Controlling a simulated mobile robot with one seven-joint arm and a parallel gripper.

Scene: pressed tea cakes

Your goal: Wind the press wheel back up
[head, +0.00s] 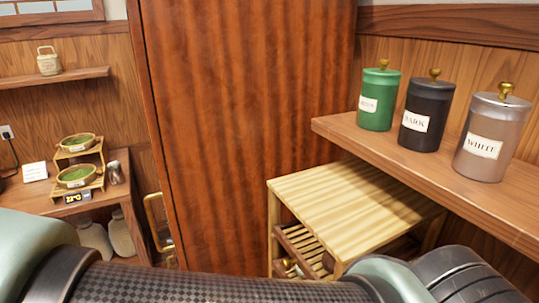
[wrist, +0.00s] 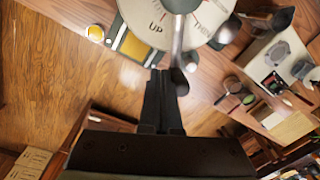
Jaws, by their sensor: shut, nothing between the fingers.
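In the wrist view, a pale disc (wrist: 135,14) marked "UP" and with other lettering, partly cut off, shows at the top edge. A blurred metal rod with a dark rounded end (wrist: 180,82) crosses in front of it; this looks like part of the press wheel, but I cannot be sure. My gripper (wrist: 160,75) is shut and empty, its dark fingers pointing toward the disc. The rod's end is beside the fingertips on the right; I cannot tell whether they touch. The head view shows neither the press wheel nor my gripper.
In the head view, green (head: 379,98), black (head: 424,115) and silver (head: 485,150) canisters stand on a right shelf (head: 340,130). Below is a slatted wooden stand (head: 350,200). A tall wooden panel (head: 240,120) fills the middle. My arm crosses the bottom. Two bowls (head: 77,142) (head: 76,177) stand left.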

